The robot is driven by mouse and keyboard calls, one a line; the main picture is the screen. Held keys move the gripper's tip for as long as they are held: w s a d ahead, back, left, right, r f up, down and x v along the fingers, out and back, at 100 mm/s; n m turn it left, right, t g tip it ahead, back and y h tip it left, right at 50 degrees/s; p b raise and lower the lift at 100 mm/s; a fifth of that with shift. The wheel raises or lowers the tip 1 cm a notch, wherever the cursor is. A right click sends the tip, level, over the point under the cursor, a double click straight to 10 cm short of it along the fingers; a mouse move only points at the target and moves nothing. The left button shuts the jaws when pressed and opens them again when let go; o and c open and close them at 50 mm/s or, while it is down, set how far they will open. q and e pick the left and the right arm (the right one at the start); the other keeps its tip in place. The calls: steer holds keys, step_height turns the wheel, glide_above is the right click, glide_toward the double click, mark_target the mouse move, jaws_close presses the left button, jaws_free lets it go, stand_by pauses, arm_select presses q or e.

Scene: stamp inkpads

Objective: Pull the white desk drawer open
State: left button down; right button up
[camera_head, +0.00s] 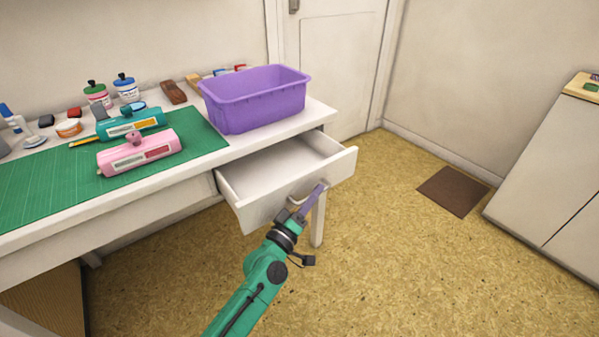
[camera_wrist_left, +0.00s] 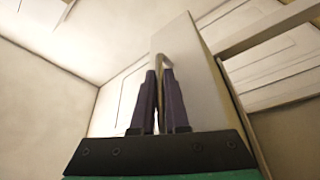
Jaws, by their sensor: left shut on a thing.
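The white desk drawer (camera_head: 284,172) stands pulled out from the white desk (camera_head: 318,112), and its inside looks empty. My left gripper (camera_head: 306,200) is at the drawer's front panel, shut on the handle there. In the left wrist view the two dark fingers (camera_wrist_left: 159,100) close around the drawer handle (camera_wrist_left: 163,62), with the pale front panel (camera_wrist_left: 197,75) behind it. The fingers hide part of the handle in the head view. My right gripper is in neither view.
On the desk stand a purple bin (camera_head: 255,103), a green mat (camera_head: 60,180), and pink (camera_head: 140,153) and teal (camera_head: 128,122) devices. Small bottles and blocks line the wall. The floor (camera_head: 400,260) right of the drawer is clear, with a brown mat (camera_head: 452,191) farther off.

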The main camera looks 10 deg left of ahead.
arm_select(q)
steer(key=s+d+p, duration=0.2)
steer(key=s+d, duration=0.4)
steer(key=d, duration=0.1)
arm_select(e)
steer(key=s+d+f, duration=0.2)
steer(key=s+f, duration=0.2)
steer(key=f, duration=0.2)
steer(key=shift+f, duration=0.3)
arm_select(q)
steer(key=shift+d, duration=0.1)
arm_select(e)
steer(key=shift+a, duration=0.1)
arm_select(q)
steer(key=c, duration=1.2)
jaws_free()
steer(key=v, duration=1.4)
steer(key=shift+s, duration=0.3)
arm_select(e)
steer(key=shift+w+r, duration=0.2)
arm_select(q)
steer(key=shift+f, duration=0.1)
